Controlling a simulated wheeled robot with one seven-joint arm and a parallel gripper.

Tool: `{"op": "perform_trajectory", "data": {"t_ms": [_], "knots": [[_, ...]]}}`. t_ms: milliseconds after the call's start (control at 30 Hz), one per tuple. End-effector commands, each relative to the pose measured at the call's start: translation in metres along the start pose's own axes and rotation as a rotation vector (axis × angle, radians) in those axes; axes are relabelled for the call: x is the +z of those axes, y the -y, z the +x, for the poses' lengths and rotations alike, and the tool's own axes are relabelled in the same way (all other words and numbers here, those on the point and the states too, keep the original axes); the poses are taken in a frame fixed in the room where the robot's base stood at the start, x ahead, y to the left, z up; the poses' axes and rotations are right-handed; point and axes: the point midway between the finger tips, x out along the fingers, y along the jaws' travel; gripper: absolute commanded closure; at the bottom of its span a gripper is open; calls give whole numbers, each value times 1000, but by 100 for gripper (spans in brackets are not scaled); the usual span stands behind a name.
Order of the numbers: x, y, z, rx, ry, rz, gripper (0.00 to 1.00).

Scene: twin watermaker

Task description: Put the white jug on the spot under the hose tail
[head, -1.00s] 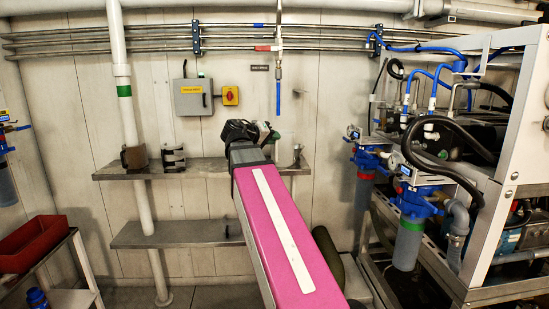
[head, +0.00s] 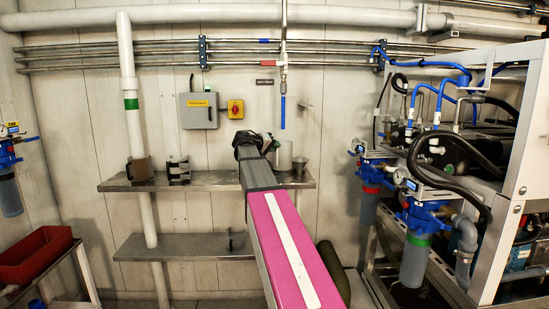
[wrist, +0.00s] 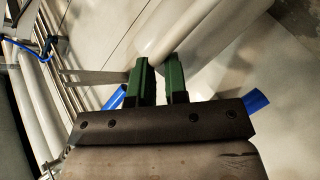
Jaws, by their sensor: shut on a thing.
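The white jug (head: 284,156) shows just right of my gripper (head: 268,146) in the head view, partly hidden by it. In the wrist view the green fingers of my gripper (wrist: 161,75) are shut on part of the white jug (wrist: 190,35), whose pale body fills the area beyond them. The blue hose tail (head: 283,112) hangs from the pipe on the wall, and the jug appears below it in the head view. The spot is on or near the upper shelf (head: 215,180), but its mark is hidden. I cannot tell whether the jug touches the shelf.
A metal cup (head: 300,168) stands at the shelf's right end, close to the jug. A lower shelf (head: 190,246) is below. The watermaker rack (head: 480,220) with blue filters stands right, and a red bin (head: 35,255) left.

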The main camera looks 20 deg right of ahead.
Motion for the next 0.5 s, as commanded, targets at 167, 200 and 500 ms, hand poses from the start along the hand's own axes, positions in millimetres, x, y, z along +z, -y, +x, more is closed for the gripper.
{"op": "perform_trajectory", "data": {"t_ms": [167, 200, 500], "knots": [[6, 8, 2, 1, -1, 0, 100], [8, 9, 3, 1, 0, -1, 100], [24, 37, 13, 1, 0, -2, 100]]}}
